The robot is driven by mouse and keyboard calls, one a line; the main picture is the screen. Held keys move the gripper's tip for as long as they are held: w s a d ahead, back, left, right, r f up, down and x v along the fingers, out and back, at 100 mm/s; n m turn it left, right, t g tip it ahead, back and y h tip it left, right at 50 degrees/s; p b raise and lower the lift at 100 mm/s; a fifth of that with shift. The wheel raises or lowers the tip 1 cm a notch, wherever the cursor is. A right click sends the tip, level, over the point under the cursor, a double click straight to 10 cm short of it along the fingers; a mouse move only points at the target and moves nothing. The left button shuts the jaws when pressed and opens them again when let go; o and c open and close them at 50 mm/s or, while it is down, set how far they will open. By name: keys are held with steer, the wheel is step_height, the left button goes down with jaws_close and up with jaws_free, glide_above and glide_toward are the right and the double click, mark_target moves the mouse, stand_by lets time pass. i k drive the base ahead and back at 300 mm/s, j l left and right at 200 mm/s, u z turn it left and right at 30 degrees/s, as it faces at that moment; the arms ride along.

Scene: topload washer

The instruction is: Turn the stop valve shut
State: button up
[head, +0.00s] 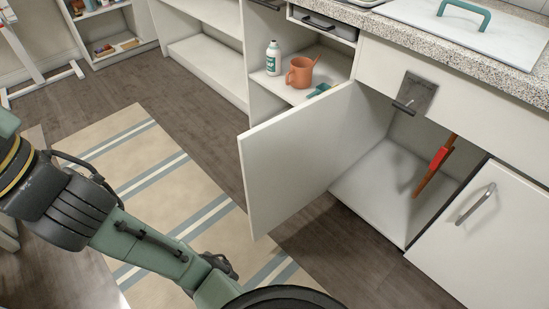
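The stop valve's red handle (439,158) shows inside the open cabinet under the counter. It lies roughly in line with a copper-brown pipe (426,183) that runs above and below it. The cabinet door (305,150) stands swung open to the left of the opening. My green and black arm crosses the lower left, well apart from the valve and on the other side of the door. My gripper's fingertips cannot be made out in this view.
A bottle (273,58) and an orange mug (300,72) stand on an open shelf behind the door. A closed cabinet door (480,225) is right of the opening. A striped rug (165,175) covers the floor at left.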

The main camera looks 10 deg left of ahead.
mark_target(441, 152)
steer(key=i+j, duration=0.4)
steer(key=j, duration=0.15)
steer(key=i+j, duration=0.35)
steer(key=j, duration=0.2)
steer(key=i+j, duration=0.4)
steer(key=j, duration=0.15)
steer(key=i+j, duration=0.4)
steer(key=j, duration=0.15)
steer(key=i+j+z, duration=0.35)
steer(key=j, duration=0.25)
steer(key=i+j+z, duration=0.15)
steer(key=j, duration=0.15)
steer(key=z, duration=1.9)
